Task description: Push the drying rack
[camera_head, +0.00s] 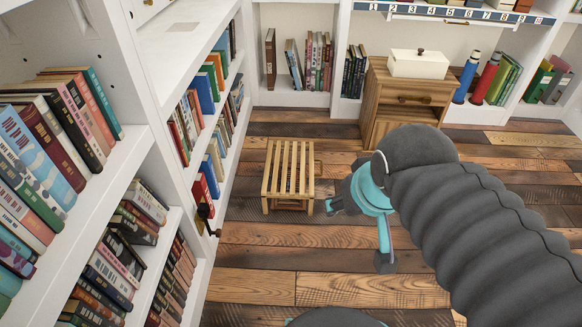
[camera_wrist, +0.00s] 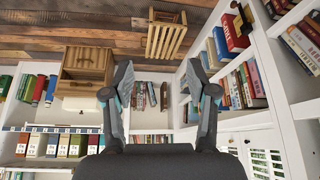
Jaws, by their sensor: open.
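The drying rack (camera_head: 290,172) is a low wooden stand with a slatted top. It stands on the plank floor beside the left bookcase in the head view, with a small loop on its right side. It also shows in the wrist view (camera_wrist: 164,38), at the top and beyond the fingertips. My gripper (camera_head: 360,234) is to the right of the rack and nearer the camera. In the wrist view my gripper (camera_wrist: 159,80) has its two fingers wide apart with nothing between them. I cannot tell whether a finger touches the rack; a gap seems to show.
A tall white bookcase (camera_head: 172,165) full of books runs along the left, close to the rack. A wooden cabinet (camera_head: 395,105) with a white box (camera_head: 418,66) on top stands behind, to the right. White shelves with books line the back. Floor between rack and back shelves is clear.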

